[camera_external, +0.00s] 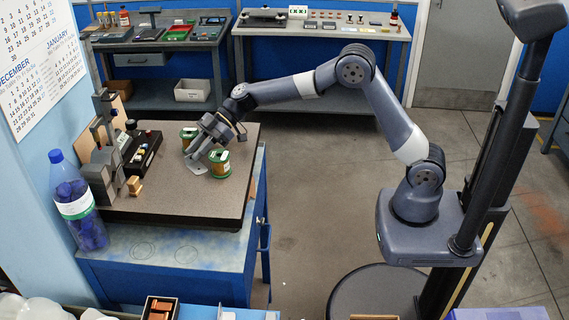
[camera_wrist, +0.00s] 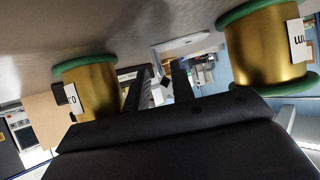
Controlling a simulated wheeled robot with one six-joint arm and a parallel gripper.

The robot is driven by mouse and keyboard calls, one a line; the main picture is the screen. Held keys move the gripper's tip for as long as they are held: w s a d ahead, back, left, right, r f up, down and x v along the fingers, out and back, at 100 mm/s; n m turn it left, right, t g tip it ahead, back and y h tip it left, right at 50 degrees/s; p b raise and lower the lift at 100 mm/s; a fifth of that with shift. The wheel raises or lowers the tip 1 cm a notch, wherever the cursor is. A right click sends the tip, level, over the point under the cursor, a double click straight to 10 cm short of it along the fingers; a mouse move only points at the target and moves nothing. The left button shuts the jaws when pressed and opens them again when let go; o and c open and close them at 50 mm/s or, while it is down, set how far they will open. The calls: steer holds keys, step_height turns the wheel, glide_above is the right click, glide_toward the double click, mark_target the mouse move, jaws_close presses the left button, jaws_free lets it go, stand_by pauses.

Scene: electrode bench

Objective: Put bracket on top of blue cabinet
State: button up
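The bracket (camera_external: 196,166) looks like a small light-grey metal piece lying on the speckled slab at the left. In the wrist view it is a pale plate (camera_wrist: 192,44) beyond my fingertips. My gripper (camera_external: 201,152) is low over the slab, close to the bracket and between two gold spools. In the wrist view its two dark fingers (camera_wrist: 160,72) are apart with a gap between them; contact with the bracket cannot be told. The blue cabinet (camera_external: 170,285) stands under the slab; its bare front top strip bears two drawn circles.
One green-rimmed spool (camera_external: 219,163) stands right beside my gripper, another (camera_external: 188,138) just behind. A blue bottle (camera_external: 77,205), a grey stand (camera_external: 104,150) and a black tray (camera_external: 143,153) are at the left.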

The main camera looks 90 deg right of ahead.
steer(key=shift+r+p, duration=0.2)
steer(key=shift+p, duration=0.1)
steer(key=b+v, duration=0.3)
steer(key=v, duration=0.7)
steer(key=shift+s+d, duration=0.25)
steer(key=shift+d, duration=0.05)
steer(key=shift+o, duration=0.5)
steer(key=shift+s+d+r, duration=0.35)
steer(key=shift+s, duration=0.05)
